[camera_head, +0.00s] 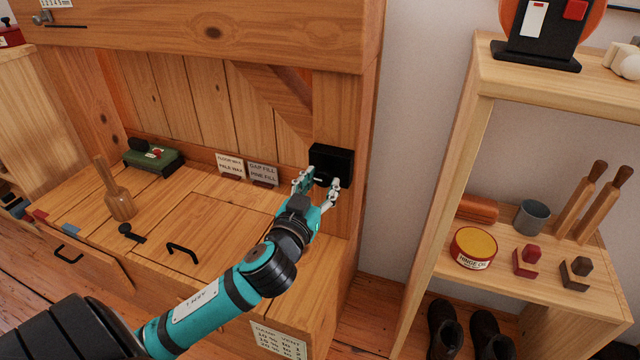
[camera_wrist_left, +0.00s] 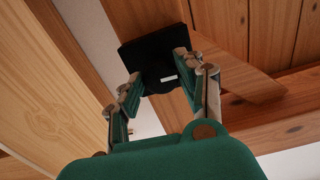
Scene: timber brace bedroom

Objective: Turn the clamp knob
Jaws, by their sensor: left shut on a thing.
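The black square clamp block (camera_head: 335,158) is fixed to the timber post at the right end of the wooden bench. My left gripper (camera_head: 318,187) reaches up to its front. In the left wrist view, the dark knob (camera_wrist_left: 160,79) with a small white mark sits between the two green-padded fingers of my left gripper (camera_wrist_left: 158,84), in front of the black block (camera_wrist_left: 150,52). The fingers are shut on the knob. The head view hides most of the knob behind the fingers. My right gripper is in neither view.
A shelf unit (camera_head: 508,82) with jars, tools and boots stands at the right. Bare wall lies between post and shelf.

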